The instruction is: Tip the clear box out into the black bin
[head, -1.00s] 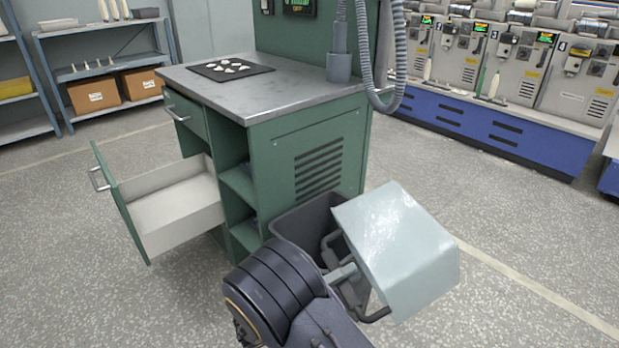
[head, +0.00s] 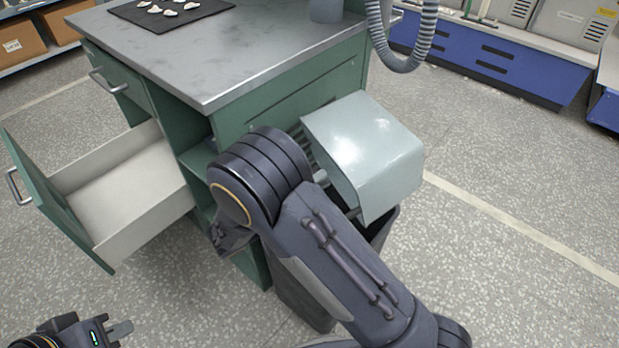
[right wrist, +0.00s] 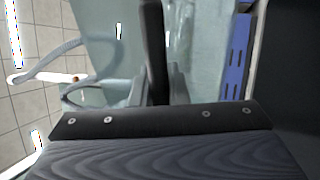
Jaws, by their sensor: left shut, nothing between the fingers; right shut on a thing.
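The clear box (head: 365,150), pale and glossy, is held tilted above the black bin (head: 295,290), with a closed face upward; its opening and inside are hidden. My right gripper (head: 322,178) is shut on the box at its left side, partly hidden behind my arm. The box's pale wall (right wrist: 205,60) also shows in the right wrist view. The bin stands on the floor against the green cabinet's side, mostly covered by my right arm and the box; its inside is hidden. My left gripper (head: 122,329) is shut and empty at the lower left.
The green cabinet (head: 245,125) has a metal top and an open, empty-looking drawer (head: 120,190) jutting left. A black mat (head: 170,8) with several pale pieces lies on top. A grey hose (head: 405,60) hangs at the back right. The floor to the right is clear.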

